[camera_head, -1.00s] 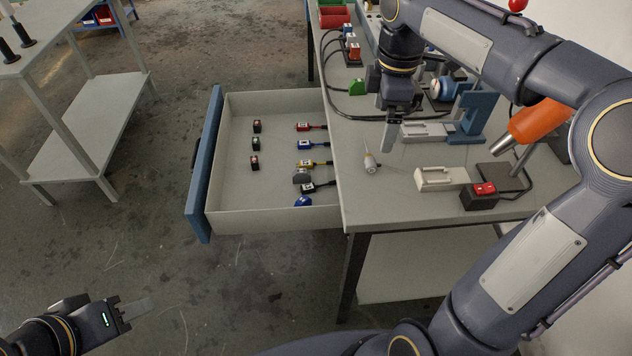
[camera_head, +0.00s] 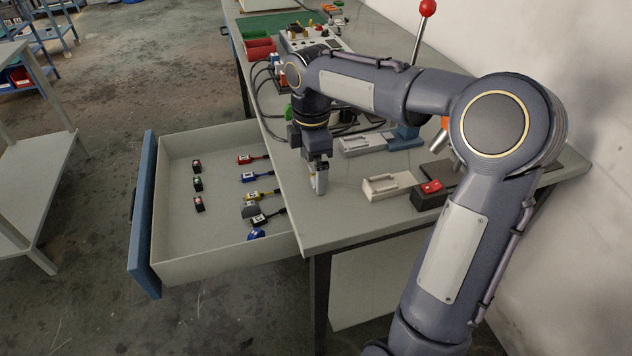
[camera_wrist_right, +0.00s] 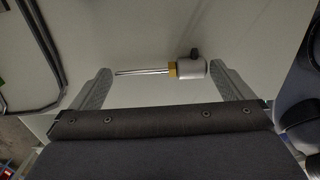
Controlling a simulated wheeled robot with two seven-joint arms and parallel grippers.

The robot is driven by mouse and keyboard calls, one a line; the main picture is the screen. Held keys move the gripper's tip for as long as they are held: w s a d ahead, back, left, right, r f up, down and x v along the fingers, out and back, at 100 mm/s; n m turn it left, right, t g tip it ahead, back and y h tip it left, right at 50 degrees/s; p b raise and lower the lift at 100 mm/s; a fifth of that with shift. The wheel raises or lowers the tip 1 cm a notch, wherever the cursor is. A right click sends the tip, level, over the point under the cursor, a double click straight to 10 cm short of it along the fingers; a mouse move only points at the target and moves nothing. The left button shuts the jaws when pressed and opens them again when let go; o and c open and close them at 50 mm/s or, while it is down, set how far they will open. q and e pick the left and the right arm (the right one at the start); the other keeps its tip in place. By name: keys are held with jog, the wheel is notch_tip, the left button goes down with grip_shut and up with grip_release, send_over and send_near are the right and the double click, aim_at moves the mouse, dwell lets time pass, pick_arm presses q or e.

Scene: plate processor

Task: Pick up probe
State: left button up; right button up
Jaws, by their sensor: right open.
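The probe (camera_wrist_right: 190,68) shows in the right wrist view as a white cylinder with a dark knob, a brass collar and a thin metal rod. It lies crosswise between the fingertips of my right gripper (camera_wrist_right: 160,72), which is open. In the head view my right gripper (camera_head: 320,188) is down close to the worktop (camera_head: 345,220) near its front left part, and it hides the probe there. Whether the fingers touch the probe I cannot tell. My left gripper is out of view.
An open drawer (camera_head: 222,245) with small coloured connectors sticks out left of the worktop. A pale block (camera_head: 385,187) and a dark box with a red top (camera_head: 430,196) stand right of the gripper. Black cables (camera_head: 247,95) lie behind.

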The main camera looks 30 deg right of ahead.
jog(key=c, duration=0.7)
jog(key=shift+r, duration=0.2)
